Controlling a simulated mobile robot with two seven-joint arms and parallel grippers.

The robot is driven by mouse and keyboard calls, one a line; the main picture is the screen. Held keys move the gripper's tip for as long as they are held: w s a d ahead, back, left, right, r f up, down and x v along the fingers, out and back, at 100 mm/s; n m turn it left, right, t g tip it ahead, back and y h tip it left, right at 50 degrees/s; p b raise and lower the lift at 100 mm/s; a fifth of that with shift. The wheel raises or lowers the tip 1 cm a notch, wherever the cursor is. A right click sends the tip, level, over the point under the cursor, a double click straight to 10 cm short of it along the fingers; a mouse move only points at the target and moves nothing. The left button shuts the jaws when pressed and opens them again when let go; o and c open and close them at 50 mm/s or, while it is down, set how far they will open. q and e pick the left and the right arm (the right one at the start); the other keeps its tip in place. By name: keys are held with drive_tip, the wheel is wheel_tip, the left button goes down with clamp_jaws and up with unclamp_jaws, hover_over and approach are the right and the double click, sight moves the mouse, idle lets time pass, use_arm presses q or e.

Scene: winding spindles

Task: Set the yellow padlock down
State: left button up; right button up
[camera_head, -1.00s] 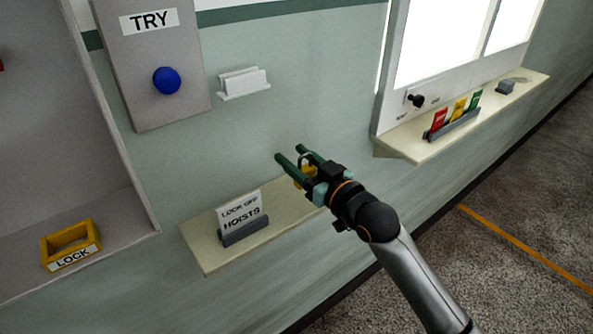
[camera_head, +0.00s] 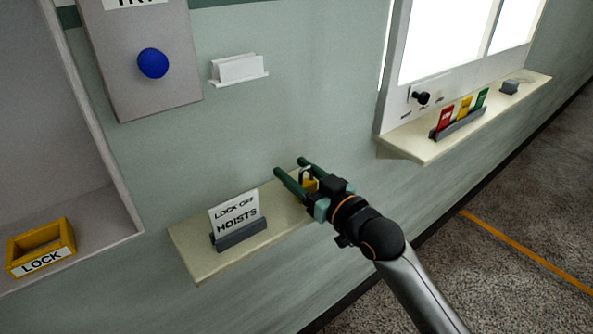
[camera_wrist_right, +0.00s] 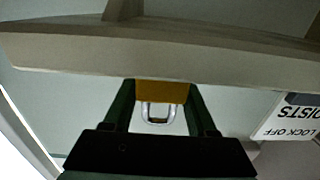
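The yellow padlock (camera_head: 311,185) with its grey shackle is between the green fingers of my right gripper (camera_head: 290,167), over the right end of the cream shelf (camera_head: 205,263). In the right wrist view the padlock's yellow body (camera_wrist_right: 162,92) spans the gap between the fingertips, with the shackle towards the camera. The gripper is shut on it. I cannot tell whether the padlock touches the shelf. My left gripper is not in view.
A "LOCK OFF HOISTS" card (camera_head: 236,213) stands in a grey holder on the shelf, left of the gripper. A yellow "LOCK" tray (camera_head: 64,233) sits at the far left. A second ledge (camera_head: 424,152) with coloured cards is at the right.

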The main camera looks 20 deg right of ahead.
drive_tip(key=o, duration=0.3)
drive_tip(key=shift+o, duration=0.2)
drive_tip(key=shift+r, duration=0.2)
drive_tip(key=shift+s+d+f, duration=0.15)
drive_tip(key=shift+s, duration=0.2)
drive_tip(key=v, duration=1.1)
drive_tip(key=s+f+m+g+h, duration=0.1)
drive_tip(key=s+f+g+h, duration=0.1)
drive_tip(key=f, duration=1)
drive_tip(key=s+f+m+g+h, duration=0.1)
drive_tip(key=s+f+g, duration=0.15)
drive_tip(key=f, duration=0.85)
drive_tip(key=s+a+f+g, duration=0.3)
drive_tip(key=s+f, duration=0.8)
drive_tip(key=f, duration=0.2)
drive_tip(key=shift+f+h+b, duration=0.4)
drive_tip(key=shift+b, duration=0.05)
drive_tip(key=shift+a, duration=0.15)
